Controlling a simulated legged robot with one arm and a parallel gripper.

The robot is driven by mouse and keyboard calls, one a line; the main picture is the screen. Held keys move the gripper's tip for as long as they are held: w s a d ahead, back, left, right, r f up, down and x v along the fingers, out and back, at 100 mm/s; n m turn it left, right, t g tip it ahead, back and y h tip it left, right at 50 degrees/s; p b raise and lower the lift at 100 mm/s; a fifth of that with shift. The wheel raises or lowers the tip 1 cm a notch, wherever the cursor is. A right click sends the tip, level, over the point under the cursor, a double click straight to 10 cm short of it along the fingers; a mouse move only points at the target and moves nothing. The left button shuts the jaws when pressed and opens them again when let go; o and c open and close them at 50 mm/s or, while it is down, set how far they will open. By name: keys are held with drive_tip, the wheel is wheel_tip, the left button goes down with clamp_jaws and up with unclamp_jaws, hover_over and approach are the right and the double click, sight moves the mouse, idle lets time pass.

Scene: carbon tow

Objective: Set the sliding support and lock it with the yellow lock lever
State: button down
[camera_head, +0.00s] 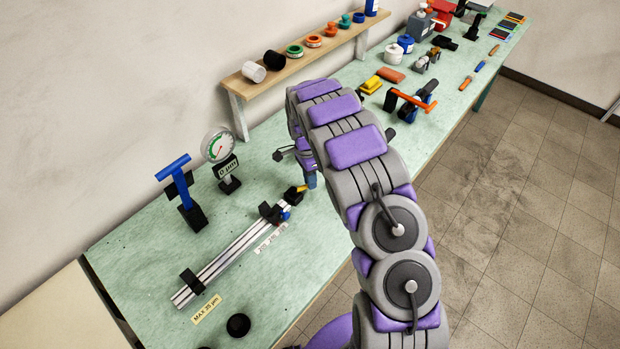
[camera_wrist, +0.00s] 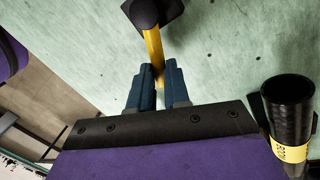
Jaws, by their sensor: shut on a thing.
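The silver rail (camera_head: 235,257) lies on the green bench. One black support (camera_head: 272,212) sits near its far end, with a small blue part beside it. Another black support (camera_head: 192,282) sits near its other end. The yellow lock lever (camera_head: 296,191) shows by the far support; in the wrist view the yellow lever (camera_wrist: 153,42) runs from a black part at the top down between my fingers. My gripper (camera_head: 304,184) is over that end of the rail. In the wrist view, my gripper's blue fingers (camera_wrist: 159,82) are shut on the lever. The lever's lower end is hidden between them.
A dial gauge (camera_head: 217,146) with a "0 µm" display and a blue T-handle (camera_head: 173,168) stand behind the rail. A black cup (camera_head: 238,325) is near the front edge. A black tube with a yellow band (camera_wrist: 288,110) stands right in the wrist view.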

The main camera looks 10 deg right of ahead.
idle(0.3)
drive_tip(key=m, duration=0.1)
drive_tip(key=s+m, duration=0.1)
drive_tip(key=m, duration=0.1)
drive_tip(key=shift+s+d+r+y+p, duration=0.1)
drive_tip(key=shift+s+d+y+p, duration=0.1)
drive_tip(key=shift+y+p, duration=0.1)
drive_tip(key=s+m+p, duration=0.1)
drive_tip(key=s+m, duration=0.1)
drive_tip(key=m, duration=0.1)
drive_tip(key=shift+a+r+m+y+p, duration=0.1)
drive_tip(key=shift+a+m+y+p, duration=0.05)
drive_tip(key=shift+m+y+p, duration=0.2)
drive_tip(key=m+p, duration=0.1)
drive_tip(key=s+m+p, duration=0.1)
drive_tip(key=m, duration=0.1)
drive_tip(key=shift+s+a+y, duration=0.25)
drive_tip(key=shift+a, duration=0.1)
drive_tip(key=shift+s+a+m+t+p, duration=0.25)
drive_tip(key=shift+m+p, duration=0.2)
drive_tip(key=shift+m, duration=0.25)
drive_tip(key=shift+s+a+m+t+p, duration=0.2)
drive_tip(key=shift+m+p, duration=0.25)
drive_tip(key=shift+m, duration=0.2)
drive_tip(key=c, duration=1.1)
unclamp_jaws()
drive_tip(key=shift+s+f, duration=0.1)
drive_tip(key=shift+f, duration=0.1)
